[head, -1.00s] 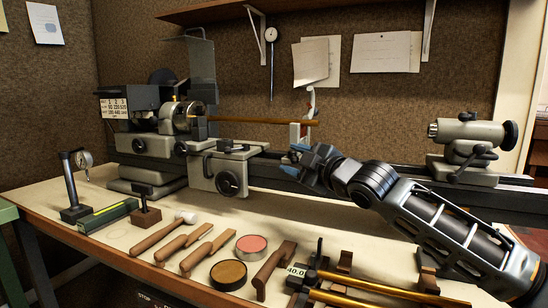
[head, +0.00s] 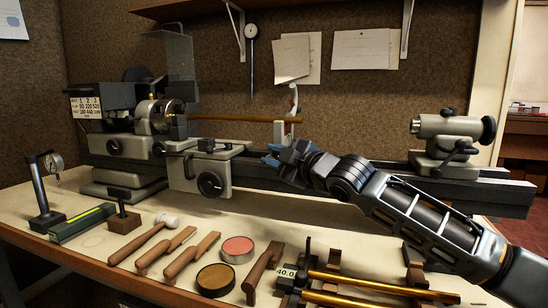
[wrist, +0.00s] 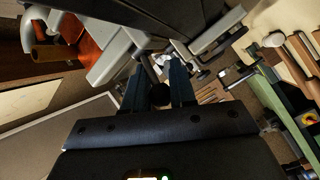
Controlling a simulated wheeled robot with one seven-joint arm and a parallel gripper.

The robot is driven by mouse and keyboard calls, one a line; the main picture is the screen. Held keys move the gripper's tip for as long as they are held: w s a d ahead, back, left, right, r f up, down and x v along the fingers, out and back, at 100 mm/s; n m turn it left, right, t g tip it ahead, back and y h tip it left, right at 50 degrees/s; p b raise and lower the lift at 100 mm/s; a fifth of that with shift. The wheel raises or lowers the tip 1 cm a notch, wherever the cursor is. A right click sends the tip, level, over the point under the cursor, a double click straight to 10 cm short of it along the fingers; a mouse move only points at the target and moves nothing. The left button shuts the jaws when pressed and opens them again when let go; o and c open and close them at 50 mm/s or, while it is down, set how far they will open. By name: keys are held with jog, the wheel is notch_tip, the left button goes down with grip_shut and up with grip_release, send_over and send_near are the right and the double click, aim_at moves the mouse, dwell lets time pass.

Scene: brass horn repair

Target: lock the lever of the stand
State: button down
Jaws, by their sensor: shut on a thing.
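The stand (head: 280,130) is a pale upright on the lathe bed, with a hinged upper arm, and a brass rod runs through it. In the wrist view its pale grey body (wrist: 112,60) rises just left of the fingers. My gripper (head: 272,156) is at the foot of the stand, on its near side. In the wrist view my gripper (wrist: 158,82) has its two fingers closed on a dark rounded knob, which appears to be the lever (wrist: 160,96). The rest of the lever is hidden by the fingers, so its angle cannot be told.
The lathe carriage (head: 210,172) is left of my gripper and the grey tailstock (head: 447,140) is to the right. A mallet (head: 145,240), files, two round tins and a rack with brass tubes (head: 370,284) cover the bench front.

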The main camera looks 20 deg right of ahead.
jog(key=shift+s+f+n+g+y, duration=0.1)
jog(key=shift+f+n+g+y, duration=0.1)
jog(key=shift+n+g+y, duration=0.35)
jog(key=c, duration=1)
grip_release()
jog(key=shift+d+r+t, duration=0.1)
jog(key=shift+d+t, duration=0.05)
jog(key=shift+t, duration=0.1)
jog(key=shift+o, duration=0.2)
jog(key=v, duration=0.7)
jog(key=shift+s+d, duration=0.2)
jog(key=shift+s, duration=0.15)
